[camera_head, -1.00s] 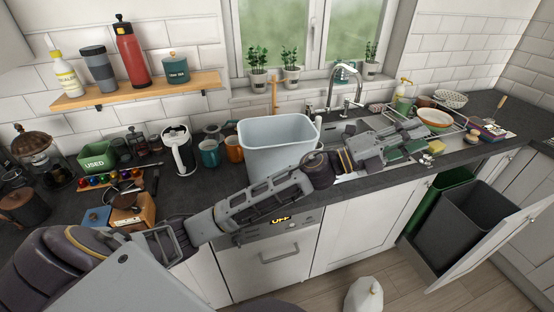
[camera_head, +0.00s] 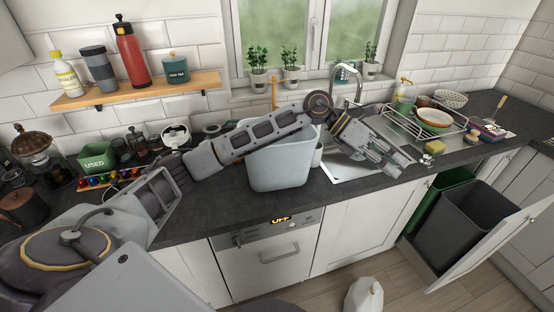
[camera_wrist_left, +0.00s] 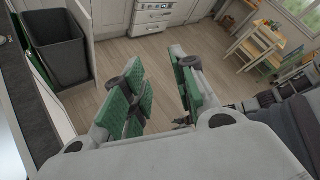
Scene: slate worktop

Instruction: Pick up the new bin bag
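I see no clearly recognisable new bin bag. A white, rounded object with a pinched top, perhaps a tied bag (camera_head: 364,296), stands on the floor at the bottom of the head view. My left gripper (camera_head: 402,160) is over the sink area near the worktop's front edge, pointing right and down. In the left wrist view its green-padded fingers (camera_wrist_left: 163,75) are apart, with only floor visible between them. The dark grey bin (camera_head: 468,222) stands in the open cupboard, and also shows in the left wrist view (camera_wrist_left: 55,48). My right gripper is out of view.
A pale blue tub (camera_head: 280,165) stands on the worktop behind my left forearm. A dish rack (camera_head: 455,124) with bowls is right of the sink. A green bin (camera_head: 432,207) is beside the dark bin. The cupboard door (camera_head: 490,250) stands open. Floor ahead is mostly clear.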

